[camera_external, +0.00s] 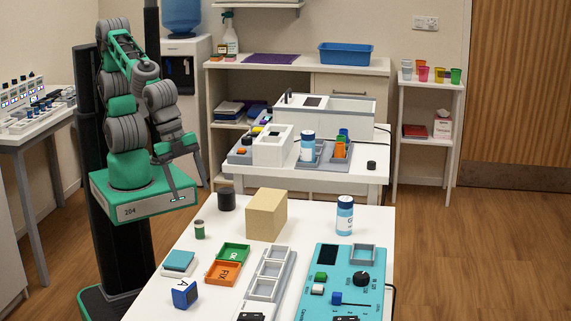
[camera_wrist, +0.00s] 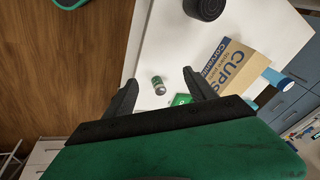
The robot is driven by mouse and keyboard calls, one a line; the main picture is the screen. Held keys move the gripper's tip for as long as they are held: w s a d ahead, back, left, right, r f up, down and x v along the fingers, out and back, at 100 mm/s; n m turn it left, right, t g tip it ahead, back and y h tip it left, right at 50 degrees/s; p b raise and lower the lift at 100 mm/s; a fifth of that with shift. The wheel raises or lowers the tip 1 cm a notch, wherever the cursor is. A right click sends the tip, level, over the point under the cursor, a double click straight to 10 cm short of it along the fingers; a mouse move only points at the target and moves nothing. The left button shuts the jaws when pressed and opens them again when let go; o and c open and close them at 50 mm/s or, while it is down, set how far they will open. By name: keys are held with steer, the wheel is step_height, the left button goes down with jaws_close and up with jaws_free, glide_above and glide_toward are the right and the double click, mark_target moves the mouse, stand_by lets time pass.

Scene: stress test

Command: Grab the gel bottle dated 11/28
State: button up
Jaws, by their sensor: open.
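A translucent blue bottle with a blue cap and white label (camera_external: 345,217) stands upright on the near white table, right of the cardboard box; part of a similar bottle shows beyond the box in the wrist view (camera_wrist: 278,78). A second blue-capped bottle (camera_external: 307,146) stands on the farther table. The printing on both labels is too small to read a date. My gripper (camera_external: 180,197) is open and empty, raised beyond the near table's left side. In the wrist view its fingers (camera_wrist: 160,88) spread on either side of a small green can, which lies well below them.
The cardboard box (camera_external: 266,215), a black cylinder (camera_external: 227,200) and the green can (camera_external: 199,229) stand on the near table. Green and orange trays (camera_external: 222,273), a grey rack (camera_external: 266,288) and a teal panel (camera_external: 338,282) fill its front. Bare tabletop surrounds the nearer bottle.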

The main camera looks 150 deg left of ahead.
steer(key=w+a+r+m+y, duration=0.1)
steer(key=w+a+m, duration=0.1)
steer(key=w+a, duration=0.2)
steer(key=w+a+r+m+y+p, duration=0.1)
steer(key=w+a+m+y, duration=0.1)
steer(key=w, duration=0.5)
steer(key=w+a+r+m+t+y, duration=0.1)
steer(key=w+a+m, duration=0.2)
steer(key=w+a, duration=0.3)
steer(key=shift+a+r+m+y+p, duration=0.25)
steer(key=shift+a+m+y+p, duration=0.05)
steer(key=shift+a+y, duration=0.15)
steer(key=w+a+m+y+p, duration=0.1)
steer(key=w+a+m+y, duration=0.2)
steer(key=w+a+m, duration=0.3)
steer(key=m+g+y, duration=0.1)
steer(key=m+y, duration=0.3)
glide_above(345, 212)
steer(key=s+d, duration=0.3)
steer(key=f, duration=0.1)
step_height(345, 212, down, 7)
steer(key=shift+w+r+p, duration=0.1)
steer(key=shift+r+p, duration=0.05)
steer(key=shift+p, duration=0.35)
steer(key=shift+h, duration=0.25)
steer(key=x, duration=0.5)
jaws_close()
